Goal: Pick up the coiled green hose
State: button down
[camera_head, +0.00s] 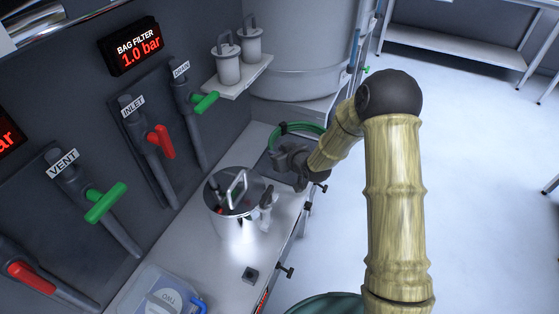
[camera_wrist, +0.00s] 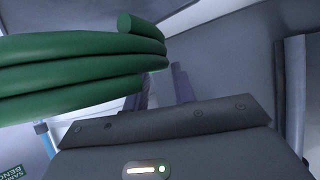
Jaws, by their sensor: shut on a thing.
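The coiled green hose (camera_head: 300,127) shows in the head view at the far end of the bench, just beyond my gripper (camera_head: 281,157). In the wrist view the hose (camera_wrist: 75,68) is large at the upper left, with several stacked loops and one cut end at the top. My gripper's fingers (camera_wrist: 162,88) are at the right side of the coil, shut on it. The coil hides part of the fingers in the wrist view. I cannot tell whether the hose is clear of the bench.
A metal pot (camera_head: 236,226) with a handled lid stands on the bench (camera_head: 200,243) nearer me. A clear tub (camera_head: 166,296) is at the front. Valve levers line the wall at left. A shelf (camera_head: 240,78) with two lidded canisters is above. The floor at right is open.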

notch_tip(320, 180, up, 5)
jog(key=shift+f, duration=0.15)
dwell(0.5)
